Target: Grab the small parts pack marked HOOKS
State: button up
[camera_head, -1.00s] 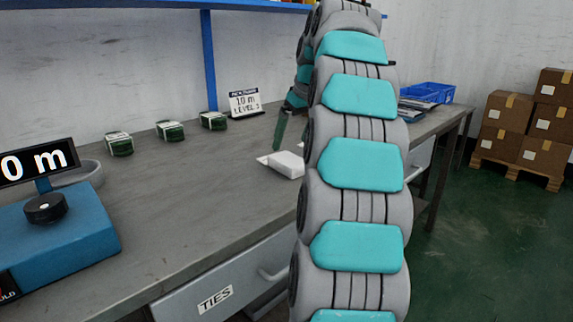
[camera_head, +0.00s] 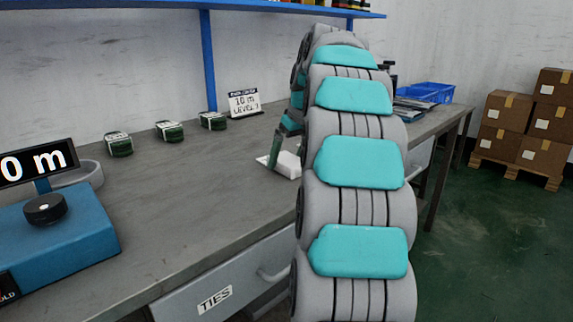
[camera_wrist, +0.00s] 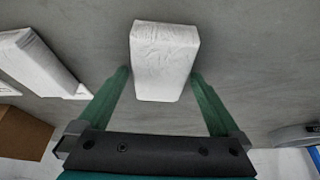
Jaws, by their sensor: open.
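A white pack (camera_wrist: 165,60) lies on the grey bench, between and just beyond the open fingers of my gripper (camera_wrist: 160,76) in the wrist view. The faces I see carry no readable marking, so I cannot tell whether it is the HOOKS pack. In the head view, a green finger of my gripper (camera_head: 276,148) stands over the white pack (camera_head: 288,165), partly covering it. A second white block-like thing (camera_wrist: 38,62) lies to the left in the wrist view, apart from my fingers.
Several dark green packs with pale labels, including one at the left (camera_head: 118,144), stand along the bench's back. A sign (camera_head: 244,102) stands beside them. A blue device (camera_head: 60,245) with a display sits at left. A drawer marked TIES (camera_head: 215,299) is below. The middle bench is clear.

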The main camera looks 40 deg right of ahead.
jog(key=shift+f, duration=0.2)
dwell(0.3)
jog(key=c, duration=1.1)
